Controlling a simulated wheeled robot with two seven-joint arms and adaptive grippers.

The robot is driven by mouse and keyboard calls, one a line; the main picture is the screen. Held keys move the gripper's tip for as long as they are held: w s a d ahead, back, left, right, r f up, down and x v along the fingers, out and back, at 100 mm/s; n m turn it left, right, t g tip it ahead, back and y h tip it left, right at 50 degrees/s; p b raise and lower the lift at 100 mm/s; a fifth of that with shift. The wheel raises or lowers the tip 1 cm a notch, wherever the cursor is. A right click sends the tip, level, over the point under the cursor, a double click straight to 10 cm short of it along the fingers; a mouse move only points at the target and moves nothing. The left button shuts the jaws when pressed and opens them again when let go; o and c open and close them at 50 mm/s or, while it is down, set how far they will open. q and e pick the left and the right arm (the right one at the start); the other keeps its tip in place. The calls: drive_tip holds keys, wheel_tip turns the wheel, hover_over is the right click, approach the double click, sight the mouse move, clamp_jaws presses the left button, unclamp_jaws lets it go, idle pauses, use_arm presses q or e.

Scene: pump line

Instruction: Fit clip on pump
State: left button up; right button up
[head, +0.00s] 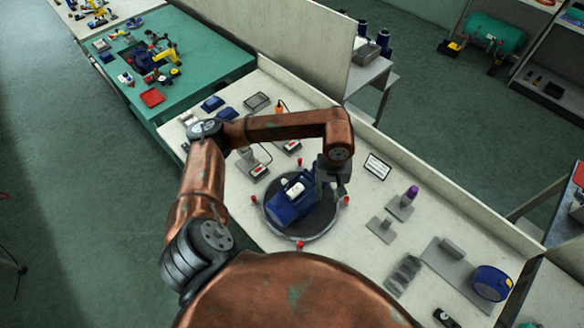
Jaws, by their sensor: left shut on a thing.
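The blue pump (288,205) with a white part on top sits on a dark round turntable (318,222) ringed by red knobs. My left gripper (333,190) points down at the pump's right side, over the turntable. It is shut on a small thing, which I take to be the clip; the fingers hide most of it. I cannot tell whether it touches the pump. My right gripper is not in view.
A purple-topped piece (411,192) stands on a grey holder right of the turntable. A blue round part (491,283) sits on a plate further right. Small fixtures and blue bins (212,103) lie at the left. A low wall (420,170) edges the bench's back.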

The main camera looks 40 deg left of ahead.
use_arm(q)
drive_tip(key=a+r+n+p, duration=0.2)
drive_tip(key=n+p, duration=0.1)
drive_tip(key=n, duration=0.3)
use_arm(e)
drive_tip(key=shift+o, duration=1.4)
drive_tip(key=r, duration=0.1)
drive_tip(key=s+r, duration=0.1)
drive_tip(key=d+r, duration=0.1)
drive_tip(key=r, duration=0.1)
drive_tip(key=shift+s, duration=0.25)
use_arm(q)
drive_tip(key=n+p, duration=1.1)
drive_tip(key=n, duration=1.1)
approach(295, 189)
drive_tip(key=shift+d+f, duration=0.1)
drive_tip(key=shift+d, duration=0.2)
drive_tip(key=shift+a+f, duration=0.15)
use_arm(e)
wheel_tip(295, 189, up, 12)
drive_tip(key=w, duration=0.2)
use_arm(q)
drive_tip(key=shift+f+b, duration=1.25)
drive_tip(key=shift+f, duration=1.3)
drive_tip(key=shift+f+b, duration=0.65)
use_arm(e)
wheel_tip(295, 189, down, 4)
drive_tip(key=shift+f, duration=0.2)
